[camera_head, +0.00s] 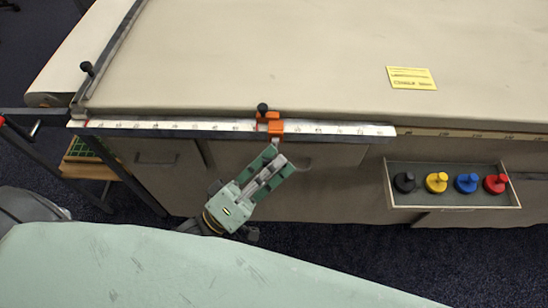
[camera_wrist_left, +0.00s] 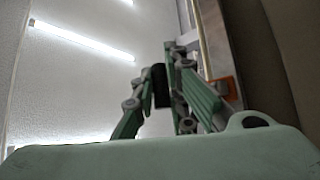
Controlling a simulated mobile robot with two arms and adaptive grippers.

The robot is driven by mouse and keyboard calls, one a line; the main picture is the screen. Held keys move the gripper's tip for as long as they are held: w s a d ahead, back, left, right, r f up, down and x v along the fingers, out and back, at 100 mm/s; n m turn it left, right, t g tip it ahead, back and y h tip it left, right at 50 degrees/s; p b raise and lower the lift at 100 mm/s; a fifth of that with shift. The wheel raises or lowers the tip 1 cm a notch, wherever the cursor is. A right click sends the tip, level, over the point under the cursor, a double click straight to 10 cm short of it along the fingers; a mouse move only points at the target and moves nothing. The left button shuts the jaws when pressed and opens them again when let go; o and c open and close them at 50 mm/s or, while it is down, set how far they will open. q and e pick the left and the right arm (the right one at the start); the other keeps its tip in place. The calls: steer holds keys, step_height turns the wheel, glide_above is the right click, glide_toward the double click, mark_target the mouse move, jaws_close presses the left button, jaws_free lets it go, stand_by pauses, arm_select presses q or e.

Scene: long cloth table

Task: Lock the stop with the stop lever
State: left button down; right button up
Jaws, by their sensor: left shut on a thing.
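The orange stop (camera_head: 275,127) sits on the white ruler rail (camera_head: 180,127) along the table's front edge, with a black knob (camera_head: 262,108) on its far side. A short light metal piece, seemingly part of the stop lever (camera_head: 276,143), shows just below the stop. My left gripper (camera_head: 278,160) is in front of the rail there, its fingers hiding the lever's lower part. In the left wrist view, the gripper (camera_wrist_left: 157,82) is shut on a dark grip, seemingly the lever's end, and the orange stop (camera_wrist_left: 226,90) shows to its right. My right gripper is not in view.
An open drawer (camera_head: 455,208) under the table at the right holds black, yellow, blue and red knobbed pieces. A yellow label (camera_head: 411,78) lies on the cloth table (camera_head: 300,60). A metal arm with a black knob (camera_head: 87,68) runs along the left.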

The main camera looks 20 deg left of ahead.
arm_select(q)
steer(key=shift+f, duration=0.45)
steer(key=c, duration=1.8)
jaws_free()
steer(key=shift+w, duration=0.15)
steer(key=shift+o, duration=0.2)
steer(key=v, duration=1.2)
